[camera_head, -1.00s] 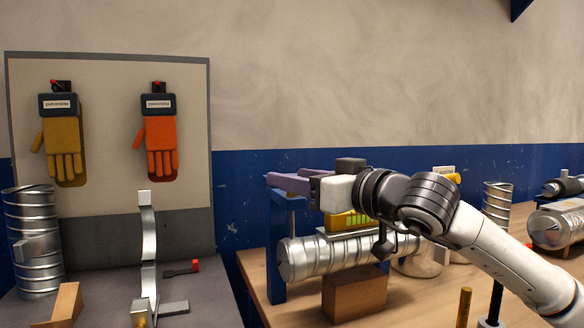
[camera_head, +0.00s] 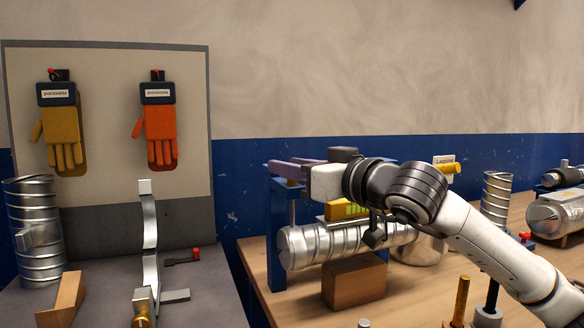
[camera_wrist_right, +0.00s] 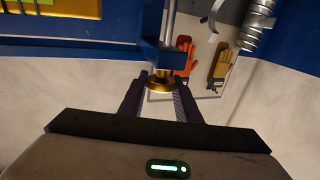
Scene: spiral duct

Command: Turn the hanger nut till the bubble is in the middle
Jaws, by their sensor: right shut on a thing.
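My right gripper (camera_head: 297,167) reaches in from the right over the blue stand (camera_head: 277,240). In the right wrist view its fingers (camera_wrist_right: 160,100) are shut on the brass hanger nut (camera_wrist_right: 160,80), under a blue bracket with a rod through it. The nut is hidden in the head view. A yellow level (camera_head: 345,210) with a green window lies on top of the silver spiral duct (camera_head: 300,247), partly behind my wrist. The level also shows in the top left of the right wrist view (camera_wrist_right: 75,8). I cannot make out its bubble. My left gripper is not in view.
A wooden block (camera_head: 354,283) is under the duct. A curved metal strap (camera_head: 150,240) stands on the grey bench at left, near an upright duct piece (camera_head: 35,235). Gloves (camera_head: 160,128) hang on the board. Brass and black posts (camera_head: 461,300) stand at front right.

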